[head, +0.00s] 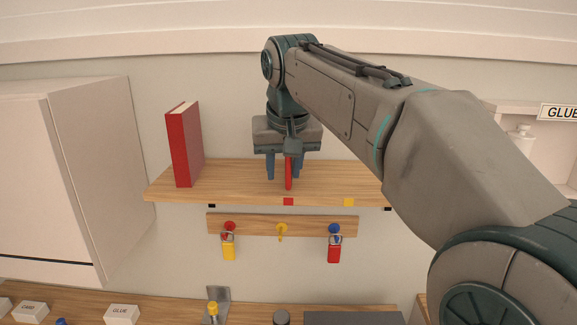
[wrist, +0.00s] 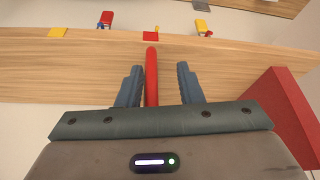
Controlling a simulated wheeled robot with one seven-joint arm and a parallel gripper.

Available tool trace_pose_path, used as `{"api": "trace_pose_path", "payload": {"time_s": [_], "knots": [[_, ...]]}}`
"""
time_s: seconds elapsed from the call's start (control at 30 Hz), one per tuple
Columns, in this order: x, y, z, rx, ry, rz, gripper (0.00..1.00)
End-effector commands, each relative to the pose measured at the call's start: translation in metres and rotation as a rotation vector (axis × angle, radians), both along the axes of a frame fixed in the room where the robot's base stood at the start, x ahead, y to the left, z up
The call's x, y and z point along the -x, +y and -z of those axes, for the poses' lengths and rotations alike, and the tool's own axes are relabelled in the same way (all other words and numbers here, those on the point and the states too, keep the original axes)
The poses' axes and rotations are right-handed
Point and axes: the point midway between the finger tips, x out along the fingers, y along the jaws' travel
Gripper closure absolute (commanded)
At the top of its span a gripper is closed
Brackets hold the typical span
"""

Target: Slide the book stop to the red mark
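The red book stop (head: 288,172) stands on the wooden shelf (head: 235,175). Its front end lines up with the red mark (head: 288,201) on the shelf's front edge. In the wrist view the stop (wrist: 151,85) also points straight at the red mark (wrist: 151,36). My gripper (head: 284,174) is over the shelf, its two blue fingers on either side of the stop. In the wrist view the fingers (wrist: 160,68) are apart. The stop lies near the left finger, with a clear gap to the right one. I cannot tell whether the left finger touches it.
A red book (head: 185,145) stands at the shelf's left end. A yellow mark (head: 348,202) is on the edge to the right. Below, padlocks hang on a peg rail (head: 258,224). A white cabinet (head: 60,170) is at left. The shelf between book and gripper is clear.

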Motion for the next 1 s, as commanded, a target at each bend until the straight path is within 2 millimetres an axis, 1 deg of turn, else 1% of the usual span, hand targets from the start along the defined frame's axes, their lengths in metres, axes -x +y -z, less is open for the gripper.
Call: {"api": "trace_pose_path", "payload": {"time_s": [0.23,0.37,0.47,0.8,1.0], "knots": [[-0.001,-0.003,0.000,0.002,0.001,0.006,0.67],[0.002,-0.004,-0.008,0.002,-0.001,0.006,0.67],[0.007,-0.004,-0.022,0.000,-0.003,0.006,0.67],[0.035,-0.008,-0.091,0.000,-0.001,0.001,0.67],[0.047,-0.010,-0.117,0.001,0.000,0.000,0.67]]}}
